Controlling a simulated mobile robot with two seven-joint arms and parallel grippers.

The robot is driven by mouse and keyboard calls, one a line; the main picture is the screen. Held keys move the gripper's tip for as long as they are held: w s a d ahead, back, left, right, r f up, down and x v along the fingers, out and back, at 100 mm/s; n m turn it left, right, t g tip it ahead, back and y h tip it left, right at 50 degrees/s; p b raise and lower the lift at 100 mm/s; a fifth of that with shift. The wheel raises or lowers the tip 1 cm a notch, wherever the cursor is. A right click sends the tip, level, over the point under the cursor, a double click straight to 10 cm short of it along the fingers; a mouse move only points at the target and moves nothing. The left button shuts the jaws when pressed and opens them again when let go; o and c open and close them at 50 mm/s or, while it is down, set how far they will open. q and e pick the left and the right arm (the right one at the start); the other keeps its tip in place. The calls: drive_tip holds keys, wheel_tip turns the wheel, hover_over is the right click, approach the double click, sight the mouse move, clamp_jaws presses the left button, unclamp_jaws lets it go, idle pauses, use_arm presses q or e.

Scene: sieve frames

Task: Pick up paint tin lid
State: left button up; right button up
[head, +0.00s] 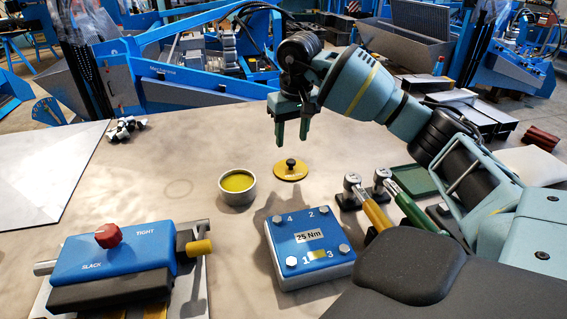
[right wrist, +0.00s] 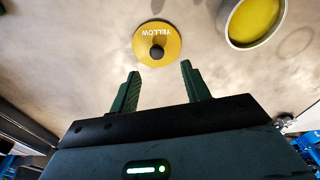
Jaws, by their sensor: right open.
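The paint tin lid (head: 291,172) is a flat yellow disc with a black knob, lying on the table. In the right wrist view the lid (right wrist: 155,44) reads "YELLOW" and lies just beyond my fingertips. The open paint tin (head: 238,187), with yellow paint inside, stands left of the lid; it also shows in the right wrist view (right wrist: 252,20). My right gripper (head: 292,138) is open and empty, pointing down above the lid, with its green fingers apart; they also show in the right wrist view (right wrist: 160,78). My left gripper is not in view.
A blue block with numbered bolts (head: 308,245) stands in front of the lid. Two torque wrenches (head: 372,214) lie to the right. A blue slack/tight device (head: 120,262) is at the front left. Small parts (head: 124,128) lie at the back left. Table around the lid is clear.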

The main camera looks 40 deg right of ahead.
sight(291, 161)
drive_tip(key=shift+f, duration=0.95)
drive_tip(key=shift+w+d+f, duration=0.1)
drive_tip(key=shift+f, duration=0.25)
drive_tip(key=shift+w+d+f, duration=0.1)
drive_tip(key=shift+f, duration=0.75)
drive_tip(key=shift+w+d+f, duration=0.15)
drive_tip(key=shift+f, duration=0.65)
drive_tip(key=shift+w+d+f, duration=0.1)
drive_tip(key=shift+f, duration=0.75)
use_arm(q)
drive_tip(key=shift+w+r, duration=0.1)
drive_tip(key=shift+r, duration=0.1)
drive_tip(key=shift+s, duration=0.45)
use_arm(e)
clamp_jaws()
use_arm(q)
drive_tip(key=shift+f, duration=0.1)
